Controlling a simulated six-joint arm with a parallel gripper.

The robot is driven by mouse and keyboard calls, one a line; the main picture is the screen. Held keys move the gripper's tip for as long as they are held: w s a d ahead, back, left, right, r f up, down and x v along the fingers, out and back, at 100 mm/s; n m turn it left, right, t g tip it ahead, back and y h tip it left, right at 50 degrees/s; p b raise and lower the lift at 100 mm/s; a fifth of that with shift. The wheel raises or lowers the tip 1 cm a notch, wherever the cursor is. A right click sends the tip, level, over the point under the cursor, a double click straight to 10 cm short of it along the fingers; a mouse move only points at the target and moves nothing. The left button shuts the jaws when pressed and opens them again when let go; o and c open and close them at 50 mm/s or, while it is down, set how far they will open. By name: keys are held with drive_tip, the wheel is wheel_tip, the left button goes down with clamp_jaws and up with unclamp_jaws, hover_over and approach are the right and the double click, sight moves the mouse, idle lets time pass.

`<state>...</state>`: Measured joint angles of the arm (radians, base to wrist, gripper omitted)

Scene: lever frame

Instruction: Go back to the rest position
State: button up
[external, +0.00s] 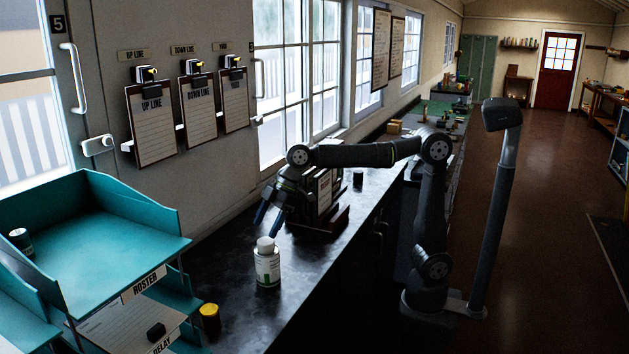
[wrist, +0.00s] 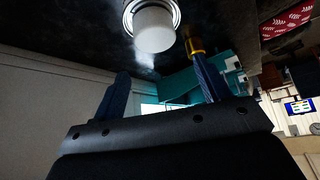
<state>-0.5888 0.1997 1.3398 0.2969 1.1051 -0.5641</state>
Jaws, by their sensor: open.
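My gripper (external: 268,214) is open and empty above the dark counter, with its blue fingers pointing down and to the left. In the wrist view its two blue fingers (wrist: 163,88) stand wide apart with nothing between them. A white bottle (external: 266,264) with a white cap and a green-marked label stands upright on the counter, in front of and below my gripper and apart from it. The bottle's white cap also shows at the top of the wrist view (wrist: 154,30). My arm reaches from its base at the right over the counter.
A dark rack (external: 331,218) with books or binders stands close beside my gripper. Teal trays (external: 105,215) stand at the left, with a yellow-lidded jar (external: 209,319) next to them. Several clipboards (external: 151,120) hang on the wall. A small dark jar (external: 358,180) stands behind the rack.

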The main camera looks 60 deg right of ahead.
drive_tip(key=w+d+r, duration=0.2)
drive_tip(key=d+r, duration=0.5)
drive_tip(key=d, duration=0.5)
drive_tip(key=w+d+m+t+h, duration=0.2)
drive_tip(key=w+d+m, duration=0.2)
drive_tip(key=w+d, duration=0.55)
drive_tip(key=w+d+m+t+h, duration=0.1)
drive_tip(key=w+d+m, duration=0.45)
drive_tip(key=d, duration=0.75)
drive_tip(key=w+d+m+h, duration=0.1)
drive_tip(key=w+d+m, duration=0.1)
drive_tip(key=d, duration=0.9)
drive_tip(key=w+d+f+m+h, duration=0.1)
drive_tip(key=d+m+h, duration=0.1)
drive_tip(key=d, duration=1)
drive_tip(key=w+d+f+m+h, duration=0.1)
drive_tip(key=w+d+m+h, duration=0.1)
drive_tip(key=d, duration=0.9)
drive_tip(key=shift+w+d+m, duration=0.15)
drive_tip(key=shift+w+m, duration=0.2)
drive_tip(key=shift+m, duration=0.4)
